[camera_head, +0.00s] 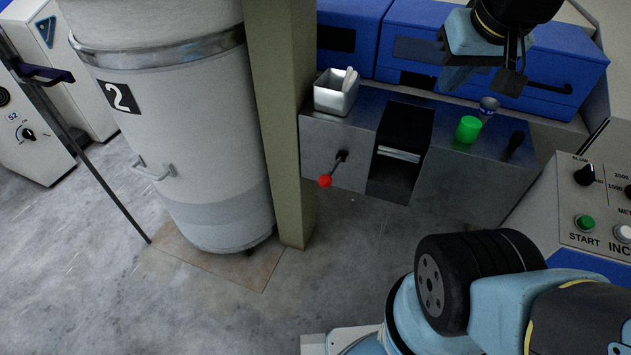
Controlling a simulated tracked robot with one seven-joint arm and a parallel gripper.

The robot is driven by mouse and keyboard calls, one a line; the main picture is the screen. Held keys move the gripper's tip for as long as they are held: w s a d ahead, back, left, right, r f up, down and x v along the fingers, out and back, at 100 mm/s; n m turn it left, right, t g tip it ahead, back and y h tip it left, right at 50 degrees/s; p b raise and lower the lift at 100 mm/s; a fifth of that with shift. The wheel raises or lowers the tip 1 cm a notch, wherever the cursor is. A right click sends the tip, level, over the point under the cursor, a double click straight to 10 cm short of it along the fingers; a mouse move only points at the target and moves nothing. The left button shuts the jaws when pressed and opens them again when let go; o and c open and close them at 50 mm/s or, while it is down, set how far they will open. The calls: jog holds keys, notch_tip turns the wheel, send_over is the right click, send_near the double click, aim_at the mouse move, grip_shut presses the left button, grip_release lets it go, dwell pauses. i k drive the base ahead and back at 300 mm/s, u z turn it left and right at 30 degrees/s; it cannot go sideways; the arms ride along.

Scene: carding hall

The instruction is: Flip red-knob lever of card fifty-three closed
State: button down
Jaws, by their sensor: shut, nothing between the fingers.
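The red-knob lever (325,181) is on the front face of the grey metal bench, left of its dark central opening. Its thin rod slants down and left from a dark pivot, and the red ball hangs at the low end. My gripper (509,82) is at the upper right, in front of the blue machine covers. It looks shut with nothing in it, well apart from the lever, to its upper right. No number fifty-three label is readable in this view.
A tan post (280,120) stands just left of the lever, beside a large can marked 2 (165,120). A metal bin (335,95) and a green cylinder (468,129) are on the bench top. A button panel (600,205) is at right. Floor below the lever is clear.

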aim_at(325, 180)
jog(key=u, duration=0.1)
jog(key=k, duration=1.45)
jog(key=u, duration=0.35)
jog(key=i, duration=1)
jog(key=z, duration=0.05)
